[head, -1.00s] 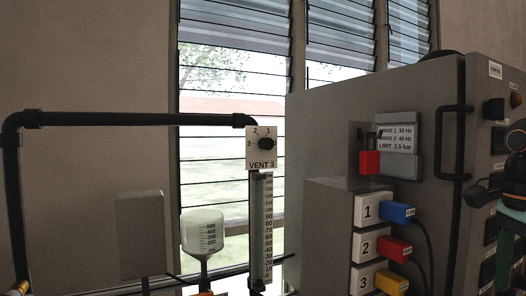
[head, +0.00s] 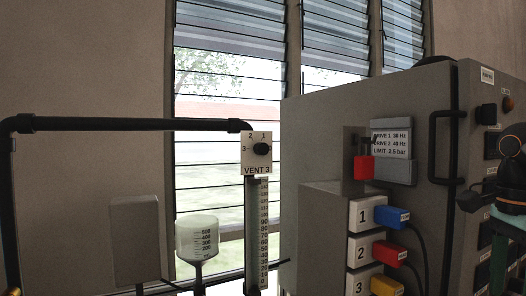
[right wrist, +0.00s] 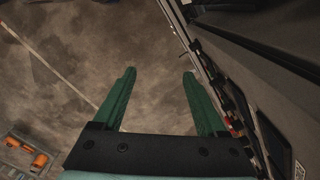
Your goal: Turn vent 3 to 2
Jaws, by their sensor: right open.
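The vent 3 dial (head: 257,153) is a white plate labelled VENT 3, with a round black knob (head: 261,149) and the marks 3, 2 and 1 around it. It sits above a vertical scale at the end of a black pipe. The knob's exact pointing is too small to tell. My right gripper (right wrist: 158,92) is open and empty in the right wrist view, its green fingers over the floor. In the head view its arm is at the right edge, far right of the dial. My left gripper is not in view.
A grey cabinet (head: 320,140) with a black handle (head: 436,148) stands between the dial and my right arm. Numbered sockets hold blue (head: 391,216), red (head: 389,253) and yellow plugs. A red-handled switch (head: 364,168) is above them.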

